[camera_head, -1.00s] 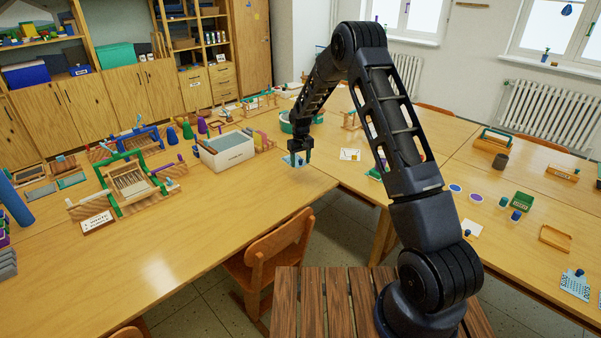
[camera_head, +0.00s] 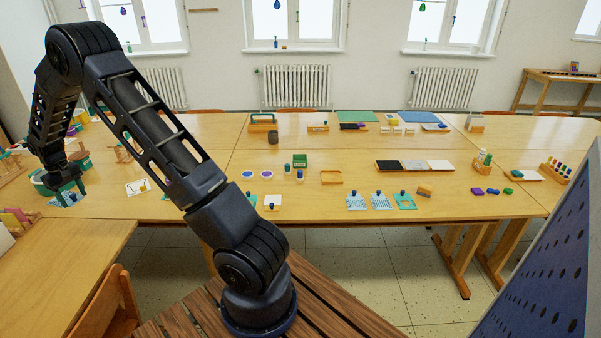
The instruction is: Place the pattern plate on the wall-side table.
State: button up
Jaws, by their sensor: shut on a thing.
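My gripper (camera_head: 66,186) is at the left of the view, pointing down. It is shut on a small light-blue plate (camera_head: 70,199), which looks like the pattern plate. The fingers partly hide it, and its pattern is too small to read. The plate is over the left end of the long table; I cannot tell whether it touches the top. Similar plates with dark knobs, two light blue (camera_head: 356,203) and one teal (camera_head: 405,203), lie along the front edge of the long table (camera_head: 345,151). A small wooden table (camera_head: 545,76) stands against the wall at the far right.
A green basin (camera_head: 42,183) is beside my gripper. A wooden chair (camera_head: 108,305) stands at front left. A blue perforated panel (camera_head: 550,265) rises at front right. A black, grey and white tray set (camera_head: 414,166) and a wooden tray (camera_head: 331,177) occupy the long table, with bare patches between.

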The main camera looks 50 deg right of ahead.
jog(key=s+d+f+m, duration=0.1)
jog(key=d+m, duration=0.8)
jog(key=d, duration=0.9)
jog(key=s+d+f+m, duration=0.1)
jog(key=d+f+m, duration=0.1)
jog(key=d+m, duration=1.2)
notch_tip(320, 180, up, 3)
jog(key=m, duration=2.8)
send_over(298, 196)
notch_tip(298, 196, down, 20)
jog(key=shift+r, duration=0.25)
jog(key=shift+f, duration=0.1)
